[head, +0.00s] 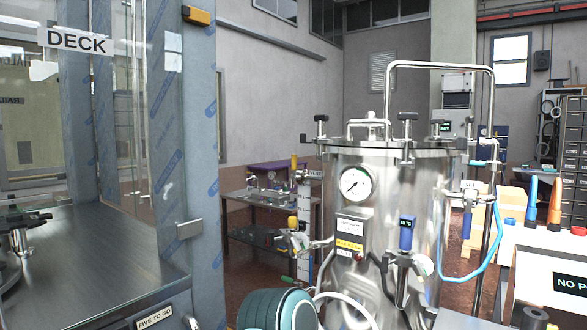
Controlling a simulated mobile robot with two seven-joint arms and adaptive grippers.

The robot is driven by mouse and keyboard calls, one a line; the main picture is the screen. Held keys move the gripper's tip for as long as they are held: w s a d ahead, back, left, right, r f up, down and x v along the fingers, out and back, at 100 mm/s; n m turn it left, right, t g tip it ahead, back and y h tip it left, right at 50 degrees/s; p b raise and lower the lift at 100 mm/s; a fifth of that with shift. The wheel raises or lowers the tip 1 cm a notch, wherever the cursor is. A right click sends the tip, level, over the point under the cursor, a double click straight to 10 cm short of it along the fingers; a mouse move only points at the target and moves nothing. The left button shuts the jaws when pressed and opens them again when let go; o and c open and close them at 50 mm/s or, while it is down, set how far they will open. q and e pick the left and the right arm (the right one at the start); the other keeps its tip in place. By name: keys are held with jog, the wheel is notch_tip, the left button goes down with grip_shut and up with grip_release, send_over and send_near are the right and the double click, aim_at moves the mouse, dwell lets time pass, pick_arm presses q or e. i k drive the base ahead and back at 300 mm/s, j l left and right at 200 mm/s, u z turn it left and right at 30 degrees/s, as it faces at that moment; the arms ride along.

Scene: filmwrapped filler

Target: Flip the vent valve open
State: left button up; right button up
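A steel pressure vessel (385,215) with a clamped lid and a round gauge (355,183) stands right of centre. A yellow-tipped valve handle (294,161) stands upright at its upper left, beside a small label (315,174) too small to read surely. Lower left is a valve with a yellow knob (292,222). A blue-handled valve (406,235) is on the front, its handle upright. Another blue handle (467,222) hangs down at the right, under a label (472,185) that seems to read INLET. I cannot tell surely which is the vent valve. Neither gripper is recognisable in this view.
A glass-sided cabinet with a DECK sign (75,40) and a steel worktop (90,255) fills the left. A blue hose (487,262) loops beside the vessel. A low bench (250,197) stands behind.

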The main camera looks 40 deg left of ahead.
aim_at(295, 177)
jog(key=i+j, duration=0.1)
jog(key=j, duration=1)
jog(key=j+z, duration=0.1)
jog(key=j, duration=0.95)
jog(key=i, duration=0.05)
